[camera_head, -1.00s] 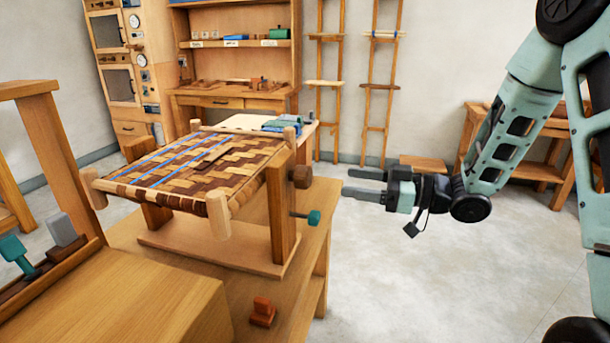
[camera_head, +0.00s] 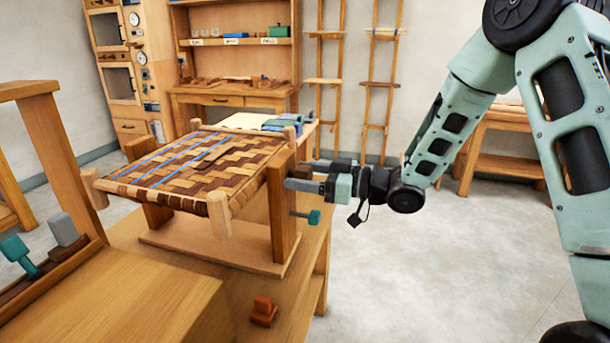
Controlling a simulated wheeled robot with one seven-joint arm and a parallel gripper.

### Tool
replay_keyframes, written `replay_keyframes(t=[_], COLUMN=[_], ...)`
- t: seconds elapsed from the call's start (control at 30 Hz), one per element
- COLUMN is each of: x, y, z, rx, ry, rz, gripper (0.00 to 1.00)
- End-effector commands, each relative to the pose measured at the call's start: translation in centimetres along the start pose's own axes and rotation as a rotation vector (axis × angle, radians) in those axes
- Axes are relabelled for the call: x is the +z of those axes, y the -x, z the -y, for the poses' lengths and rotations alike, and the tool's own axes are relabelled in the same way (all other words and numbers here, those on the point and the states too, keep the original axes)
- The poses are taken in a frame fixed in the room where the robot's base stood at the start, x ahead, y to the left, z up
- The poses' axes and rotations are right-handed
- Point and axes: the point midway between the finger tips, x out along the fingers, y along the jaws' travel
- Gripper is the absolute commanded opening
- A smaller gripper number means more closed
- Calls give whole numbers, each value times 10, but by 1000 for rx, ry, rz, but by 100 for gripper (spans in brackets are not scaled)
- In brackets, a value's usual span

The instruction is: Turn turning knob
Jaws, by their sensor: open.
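The turning knob (camera_head: 301,172), a dark brown wooden block, sits on the right side of the upright post (camera_head: 282,215) that carries the woven bark seat (camera_head: 195,165). My gripper (camera_head: 298,174) is open and reaches in from the right at the knob's height. One finger passes on the near side of the knob and the other shows behind it. The fingers partly hide the knob, and I cannot tell whether they touch it.
A teal-handled clamp screw (camera_head: 314,217) sticks out of the post just below my gripper. The workbench (camera_head: 180,290) holds a small orange-brown block (camera_head: 263,311). The floor (camera_head: 410,270) to the right is clear.

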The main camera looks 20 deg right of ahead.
Motion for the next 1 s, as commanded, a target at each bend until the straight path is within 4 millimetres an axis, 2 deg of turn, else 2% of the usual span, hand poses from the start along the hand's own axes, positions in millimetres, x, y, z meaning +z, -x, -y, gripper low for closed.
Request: replay_keyframes(t=[0.03, 0.17, 0.57, 1.0], x=[0, 0, 2, 6], y=[0, 0, 0, 0], z=[0, 0, 0, 2], rx=[0, 0, -1, 0], ry=[0, 0, 52, 389], rz=[0, 0, -1, -2], gripper=[58, 22, 22, 22])
